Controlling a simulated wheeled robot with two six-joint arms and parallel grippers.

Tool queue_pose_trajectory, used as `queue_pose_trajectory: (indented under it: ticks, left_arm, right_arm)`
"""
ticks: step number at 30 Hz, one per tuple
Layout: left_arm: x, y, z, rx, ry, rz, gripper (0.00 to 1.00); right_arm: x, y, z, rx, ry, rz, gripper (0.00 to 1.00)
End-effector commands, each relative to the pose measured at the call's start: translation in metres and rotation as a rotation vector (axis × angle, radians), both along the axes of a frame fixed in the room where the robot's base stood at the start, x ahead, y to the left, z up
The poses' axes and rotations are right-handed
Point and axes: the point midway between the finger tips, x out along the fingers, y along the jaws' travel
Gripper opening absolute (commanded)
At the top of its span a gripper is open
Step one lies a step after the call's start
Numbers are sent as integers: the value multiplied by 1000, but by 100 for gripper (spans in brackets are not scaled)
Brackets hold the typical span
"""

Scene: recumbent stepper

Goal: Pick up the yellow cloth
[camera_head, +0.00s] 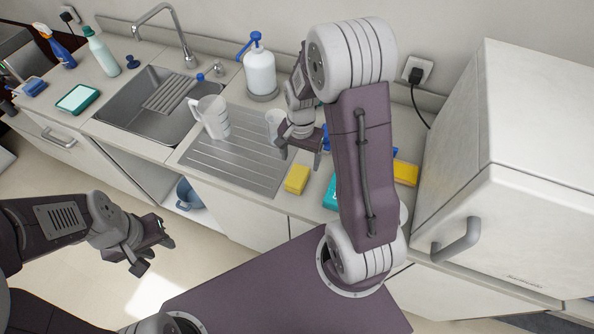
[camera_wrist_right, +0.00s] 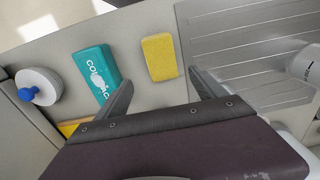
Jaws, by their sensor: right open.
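The yellow cloth (camera_head: 297,179), a small thick yellow block with a textured top, lies on the counter at the front right corner of the drainboard. In the right wrist view the yellow cloth (camera_wrist_right: 159,57) lies ahead of the gap between the fingers. My right gripper (camera_head: 300,159) is open and empty, pointing down above and just behind the cloth, apart from it. Its two fingers (camera_wrist_right: 160,86) show spread in the wrist view. My left gripper (camera_head: 155,256) is open and empty, low in front of the cabinets at the left.
A teal box (camera_wrist_right: 97,75) lies beside the cloth, partly behind my right arm in the head view. A second yellow item (camera_head: 405,173) lies further right. A white jug (camera_head: 210,116) stands on the drainboard (camera_head: 225,160). A white cabinet box (camera_head: 510,170) stands at the right.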

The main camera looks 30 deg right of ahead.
Motion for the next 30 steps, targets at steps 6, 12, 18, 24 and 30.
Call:
queue_pose_trajectory:
  ticks: [6, 12, 18, 24, 30]
  left_arm:
    - [0, 0, 2, 0, 0, 0, 36]
    - [0, 0, 7, 0, 0, 0, 36]
    - [0, 0, 12, 0, -1, 0, 36]
    - [0, 0, 11, 0, -1, 0, 36]
    - [0, 0, 11, 0, -1, 0, 36]
  right_arm:
    - [-1, 1, -31, 0, 3, 3, 80]
    - [-1, 1, -44, 1, 6, 4, 80]
    - [1, 2, -78, 1, 3, 5, 80]
    - [2, 2, -84, 0, 0, 5, 80]
    - [2, 2, -84, 1, 1, 5, 44]
